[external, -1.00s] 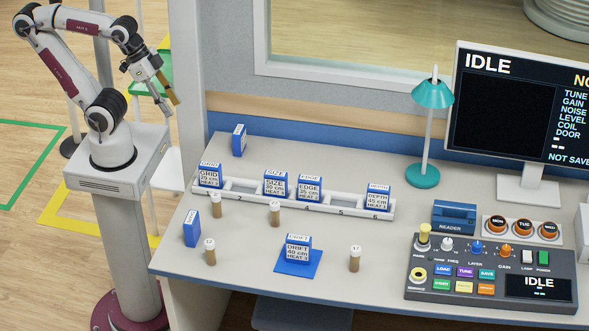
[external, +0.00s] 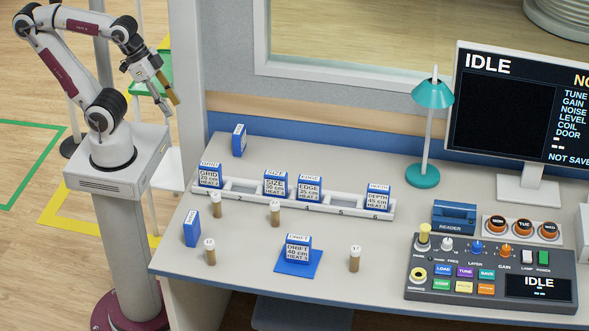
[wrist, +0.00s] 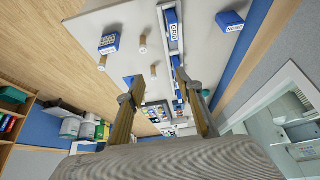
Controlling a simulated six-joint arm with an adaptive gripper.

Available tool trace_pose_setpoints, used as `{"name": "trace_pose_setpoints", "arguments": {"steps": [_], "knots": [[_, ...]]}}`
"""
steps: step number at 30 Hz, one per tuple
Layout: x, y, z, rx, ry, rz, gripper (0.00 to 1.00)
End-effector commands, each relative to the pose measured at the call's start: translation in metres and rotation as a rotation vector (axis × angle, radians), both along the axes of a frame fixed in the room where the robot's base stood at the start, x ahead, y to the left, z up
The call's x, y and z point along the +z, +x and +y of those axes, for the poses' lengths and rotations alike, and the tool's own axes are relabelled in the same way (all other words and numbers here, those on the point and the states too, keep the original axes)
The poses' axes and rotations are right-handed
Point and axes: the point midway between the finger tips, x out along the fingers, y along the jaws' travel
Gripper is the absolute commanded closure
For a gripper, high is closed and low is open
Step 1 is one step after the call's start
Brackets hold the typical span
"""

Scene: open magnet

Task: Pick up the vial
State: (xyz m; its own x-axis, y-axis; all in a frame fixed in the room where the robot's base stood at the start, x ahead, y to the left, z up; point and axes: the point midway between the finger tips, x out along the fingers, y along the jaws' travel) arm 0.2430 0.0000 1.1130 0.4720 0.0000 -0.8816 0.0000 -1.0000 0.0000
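Several brown vials with pale caps stand upright on the desk in the external view. One is at the back left (external: 216,206), one near the middle (external: 275,214), one at the front left (external: 210,252) and one at the front right (external: 354,259). Which one is meant cannot be told. A vial (wrist: 142,43) shows past the fingertips.
A white rack (external: 240,187) with blue-labelled boxes runs behind the vials. A DRIFT box (external: 297,249) sits on a blue mat. A teal lamp (external: 432,95), reader (external: 453,216) and control console (external: 490,262) stand right. The grey post (external: 187,90) stands between arm and desk.

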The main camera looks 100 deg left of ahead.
Motion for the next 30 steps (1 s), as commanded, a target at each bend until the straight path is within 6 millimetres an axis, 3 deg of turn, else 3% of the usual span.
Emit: {"name": "trace_pose_setpoints", "arguments": {"steps": [24, 30], "knots": [[-0.0002, 0.0001, -0.0006, -0.002, 0.000, 0.001, 0.61], [-0.0082, 0.0019, -0.0027, -0.012, 0.001, 0.037, 0.61]]}}
